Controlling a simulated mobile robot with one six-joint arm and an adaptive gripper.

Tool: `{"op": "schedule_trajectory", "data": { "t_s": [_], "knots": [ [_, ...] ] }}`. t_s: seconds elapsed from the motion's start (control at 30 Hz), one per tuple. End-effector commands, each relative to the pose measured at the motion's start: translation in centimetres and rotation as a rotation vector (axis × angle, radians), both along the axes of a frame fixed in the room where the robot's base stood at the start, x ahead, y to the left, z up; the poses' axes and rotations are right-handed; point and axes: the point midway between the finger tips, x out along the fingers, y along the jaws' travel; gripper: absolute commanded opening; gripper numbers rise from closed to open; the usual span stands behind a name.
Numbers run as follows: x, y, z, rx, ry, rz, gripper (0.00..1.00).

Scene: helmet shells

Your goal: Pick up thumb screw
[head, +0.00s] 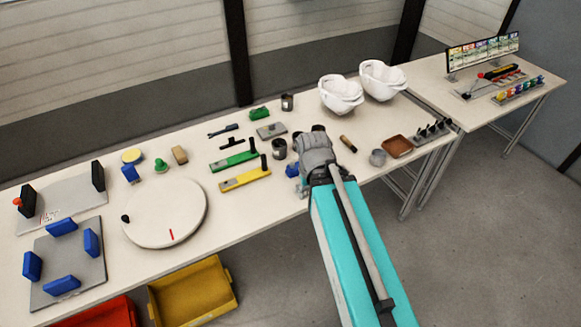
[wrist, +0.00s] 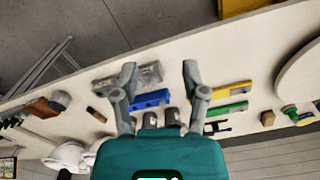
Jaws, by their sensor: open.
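No thing in either view can be told for certain as the thumb screw; at this size the small parts are unclear. A green knob-like part (head: 161,166) stands on the table left of centre. It also shows in the wrist view (wrist: 290,112). A black knob (head: 125,218) sits at the left rim of a white round plate. My gripper (head: 315,145) is above the middle of the long table and hides what is beneath it. In the wrist view my gripper (wrist: 158,72) is open and empty, with a blue block (wrist: 150,99) seen beyond and between the fingers.
Green (head: 233,162) and yellow (head: 245,180) bar tools lie left of my gripper, beside dark cups (head: 279,149). White helmet shells (head: 341,95) stand behind. The round plate (head: 165,213) and blue-block fixtures (head: 68,262) fill the left. Yellow (head: 192,290) and red (head: 100,312) bins are below the front edge.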

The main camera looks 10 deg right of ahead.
Motion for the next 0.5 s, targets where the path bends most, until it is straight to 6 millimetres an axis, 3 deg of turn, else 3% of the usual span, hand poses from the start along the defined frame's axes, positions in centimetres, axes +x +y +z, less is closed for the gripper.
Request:
{"op": "schedule_trajectory", "data": {
  "t_s": [0.07,0.27,0.5],
  "knots": [
    [0.0,0.0,0.0,0.000,0.000,-0.001,0.72],
    [1.2,0.0,-0.2,0.000,0.000,-0.053,0.72],
    [5.7,-0.5,-0.8,0.000,0.000,-0.281,0.72]
  ]
}}
